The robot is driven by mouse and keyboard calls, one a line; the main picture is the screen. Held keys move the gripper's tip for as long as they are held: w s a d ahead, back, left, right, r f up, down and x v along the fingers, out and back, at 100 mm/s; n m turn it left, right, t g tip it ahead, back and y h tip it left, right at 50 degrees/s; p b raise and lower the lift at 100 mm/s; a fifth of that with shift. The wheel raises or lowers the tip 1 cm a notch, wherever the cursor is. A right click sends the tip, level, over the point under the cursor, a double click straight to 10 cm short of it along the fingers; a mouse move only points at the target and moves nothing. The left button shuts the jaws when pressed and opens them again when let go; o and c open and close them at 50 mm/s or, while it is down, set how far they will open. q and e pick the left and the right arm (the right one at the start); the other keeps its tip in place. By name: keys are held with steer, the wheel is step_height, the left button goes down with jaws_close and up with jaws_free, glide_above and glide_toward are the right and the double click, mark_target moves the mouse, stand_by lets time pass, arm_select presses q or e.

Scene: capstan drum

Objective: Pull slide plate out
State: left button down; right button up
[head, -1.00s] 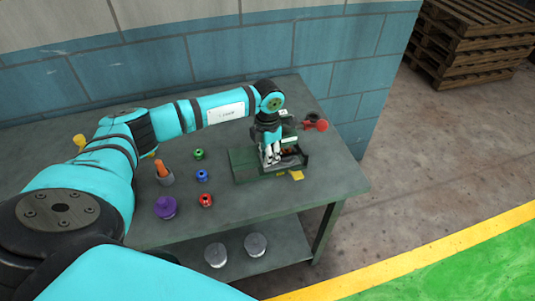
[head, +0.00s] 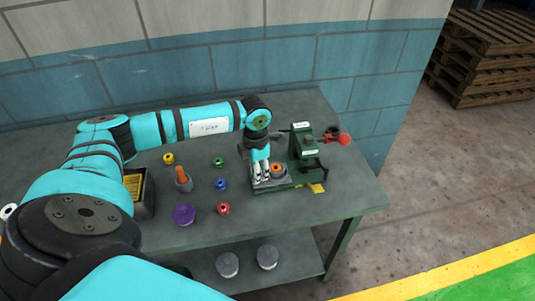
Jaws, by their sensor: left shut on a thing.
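The green fixture (head: 303,143) stands near the right end of the table, with an upright post and white labels. The grey slide plate (head: 271,184) lies low on its left part, clear of the post, with a dark round part with an orange-brown rim (head: 278,170) on it. My left gripper (head: 262,178) points down at the plate's left side and is shut, apparently on the slide plate. The fingers hide the exact contact. My right gripper is not in view.
A red knob (head: 345,138) sticks out behind the fixture's right side, and a yellow tab (head: 318,188) at its front. Several small coloured spools, a purple round piece (head: 184,214) and an orange-handled tool in a holder (head: 182,179) stand left. A dark bin (head: 145,195) is farther left.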

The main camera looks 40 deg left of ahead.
arm_select(q)
steer(key=c, duration=1.1)
jaws_free()
steer(key=shift+s+a, duration=0.25)
steer(key=shift+c, duration=0.2)
steer(key=shift+w+d+r, duration=0.1)
steer(key=shift+d+r, duration=0.05)
steer(key=shift+r, duration=0.05)
step_height(320, 180, up, 12)
steer(key=shift+f, duration=0.2)
